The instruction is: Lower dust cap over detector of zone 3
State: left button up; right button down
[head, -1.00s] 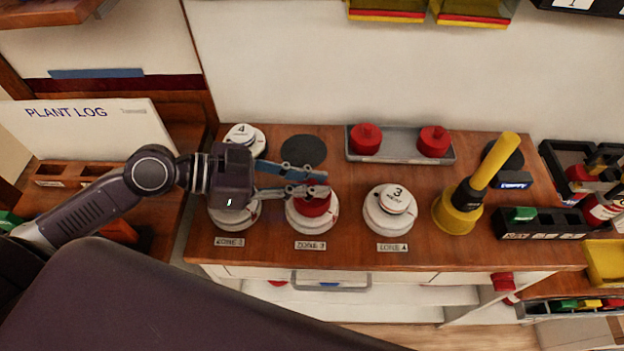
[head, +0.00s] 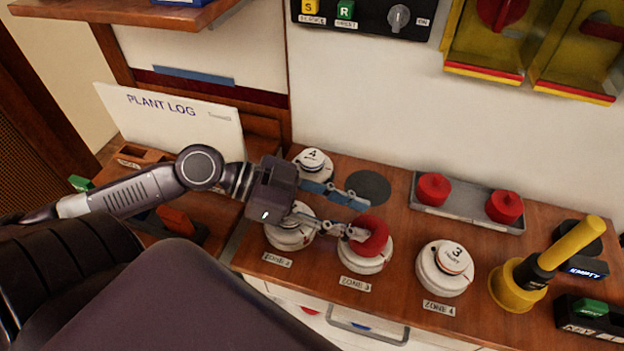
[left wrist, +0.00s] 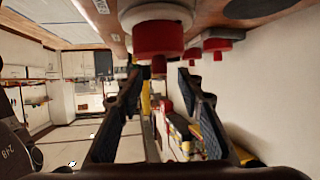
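A red dust cap (head: 374,238) with a knob sits on the white detector (head: 366,265) at the middle label, which seems to read ZONE 3. In the left wrist view the cap (left wrist: 158,40) lies flat against the detector (left wrist: 155,12). My left gripper (head: 352,215) is at the cap's upper left in the head view. Its fingers are spread. In the left wrist view the fingertips (left wrist: 160,80) stand apart near the cap's knob, with no clear contact. The right gripper is not in view.
A grey tray (head: 455,207) holds two more red caps. White detectors stand left (head: 289,235), right (head: 445,270) and behind (head: 312,164). A yellow-handled tool (head: 520,290) stands at right. A dark disc (head: 368,187) lies behind the cap. The plant log board (head: 180,120) is at left.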

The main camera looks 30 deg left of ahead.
pick_arm(q)
jog(key=v, duration=0.8)
dwell(0.5)
jog(key=shift+s, duration=0.1)
